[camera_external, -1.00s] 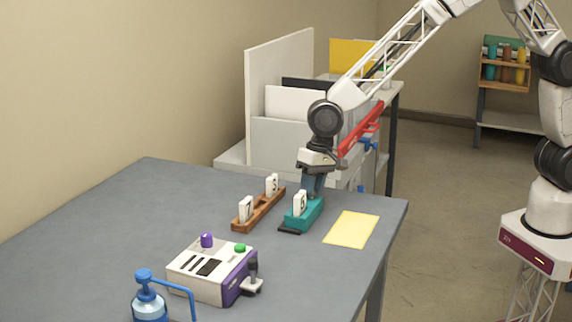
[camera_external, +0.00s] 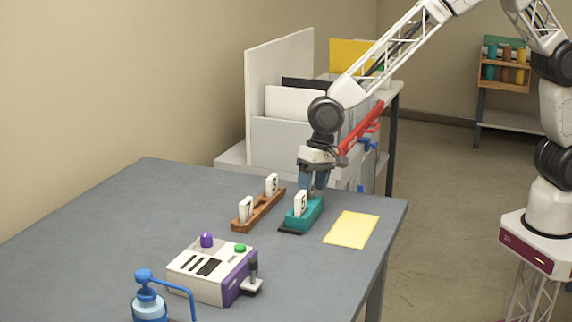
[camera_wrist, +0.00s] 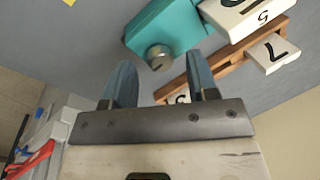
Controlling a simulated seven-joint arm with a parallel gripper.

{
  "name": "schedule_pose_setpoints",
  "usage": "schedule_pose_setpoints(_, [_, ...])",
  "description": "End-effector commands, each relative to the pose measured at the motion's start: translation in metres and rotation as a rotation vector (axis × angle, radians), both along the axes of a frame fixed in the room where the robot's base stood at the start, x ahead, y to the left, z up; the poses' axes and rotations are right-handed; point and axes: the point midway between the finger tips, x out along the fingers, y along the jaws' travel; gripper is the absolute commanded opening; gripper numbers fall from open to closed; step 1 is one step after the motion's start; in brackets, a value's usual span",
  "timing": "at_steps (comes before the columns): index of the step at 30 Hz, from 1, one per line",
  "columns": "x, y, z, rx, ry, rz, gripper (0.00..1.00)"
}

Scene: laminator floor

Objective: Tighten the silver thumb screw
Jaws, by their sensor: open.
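The silver thumb screw (camera_wrist: 158,57) is a round knob with a slot-like mark, on the end of a teal block (camera_wrist: 170,25). The teal block (camera_external: 308,214) sits on the table in the external view, with a white numbered tile (camera_external: 300,203) standing in it. My gripper (camera_external: 313,188) points down over the block's far end, its two blue-grey fingers apart. In the wrist view the open fingers of my gripper (camera_wrist: 160,65) lie either side of the screw, with gaps visible. Whether the tips reach its depth is unclear.
A brown wooden rack (camera_external: 259,212) with numbered tiles stands left of the teal block. A yellow sheet (camera_external: 351,229) lies to the right. A white and purple machine (camera_external: 205,275) and a blue pump bottle (camera_external: 150,305) are nearer the camera. The table's left part is clear.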

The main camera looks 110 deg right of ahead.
Motion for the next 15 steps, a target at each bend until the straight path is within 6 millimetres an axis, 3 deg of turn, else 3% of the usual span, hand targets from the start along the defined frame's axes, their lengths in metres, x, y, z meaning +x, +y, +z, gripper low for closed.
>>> schedule_pose_setpoints(15, [-0.013,-0.005,0.058,0.000,-0.001,-0.001,0.53])
